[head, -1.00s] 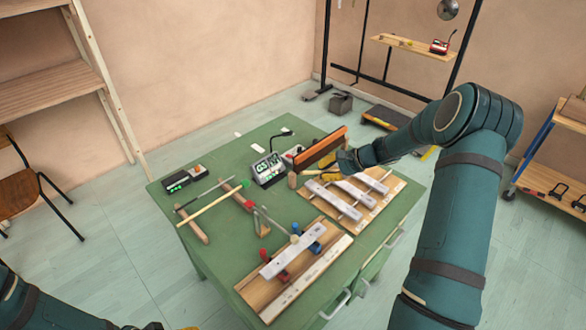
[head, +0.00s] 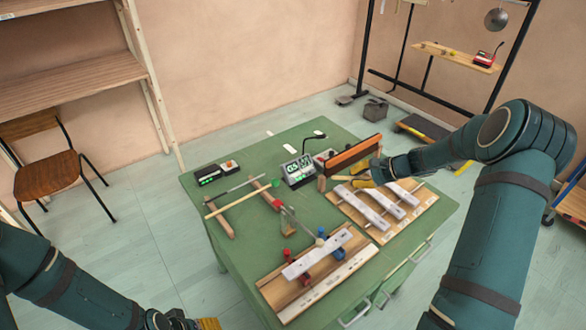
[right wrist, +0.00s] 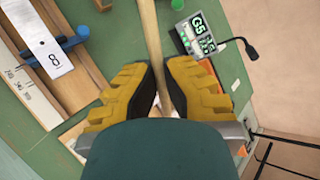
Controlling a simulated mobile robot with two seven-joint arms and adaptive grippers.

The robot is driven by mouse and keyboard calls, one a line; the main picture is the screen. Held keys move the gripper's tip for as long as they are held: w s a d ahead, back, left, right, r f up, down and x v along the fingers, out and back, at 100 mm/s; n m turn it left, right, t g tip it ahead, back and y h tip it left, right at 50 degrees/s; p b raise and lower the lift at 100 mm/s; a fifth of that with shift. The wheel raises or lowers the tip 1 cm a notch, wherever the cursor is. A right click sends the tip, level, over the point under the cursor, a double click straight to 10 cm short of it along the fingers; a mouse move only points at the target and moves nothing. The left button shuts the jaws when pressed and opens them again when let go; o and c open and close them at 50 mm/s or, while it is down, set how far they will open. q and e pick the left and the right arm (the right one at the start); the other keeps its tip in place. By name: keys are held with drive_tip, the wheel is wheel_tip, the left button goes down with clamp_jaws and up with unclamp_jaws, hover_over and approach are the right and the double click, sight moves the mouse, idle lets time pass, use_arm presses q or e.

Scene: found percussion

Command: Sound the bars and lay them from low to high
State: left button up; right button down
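My right gripper (right wrist: 165,88) is shut on the thin wooden handle of a mallet (right wrist: 149,35). In the head view the mallet's wooden head (head: 322,184) points left, over the table. Three pale bars (head: 368,213) lie side by side on the right-hand wooden board (head: 350,212). Another pale bar (head: 318,254) rests across red and blue supports on the front board (head: 318,289); its end marked 8 shows in the right wrist view (right wrist: 50,55). A tuner (head: 299,171) reads G5. My left gripper (head: 185,322) is cut off at the bottom edge; its opening is hidden.
Red- and green-headed mallets (head: 240,193) lie on wooden rests at the table's left. A black device (head: 216,172) stands behind them. An orange-brown upright panel (head: 353,153) stands beside my right gripper. The green tabletop (head: 235,255) is bare at front left.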

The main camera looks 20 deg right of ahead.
use_arm(q)
drive_tip(key=r+p, duration=0.1)
drive_tip(key=r, duration=0.1)
drive_tip(key=r+p, duration=0.2)
drive_tip(key=w+r+p, duration=0.1)
drive_tip(key=r+p, duration=0.1)
drive_tip(key=shift+a, duration=0.2)
use_arm(e)
drive_tip(key=w+d+r+n+h, duration=0.1)
drive_tip(key=d+r, duration=0.3)
drive_tip(key=d, duration=0.2)
drive_tip(key=shift+w+d+h, duration=0.3)
drive_tip(key=shift+w+d, duration=0.05)
drive_tip(key=shift+w, duration=0.05)
use_arm(q)
drive_tip(key=shift+f, duration=0.15)
wheel_tip(320, 180, down, 5)
drive_tip(key=b, duration=0.4)
drive_tip(key=shift+d+f, duration=0.15)
use_arm(e)
wheel_tip(320, 180, down, 5)
drive_tip(key=shift+r, duration=0.1)
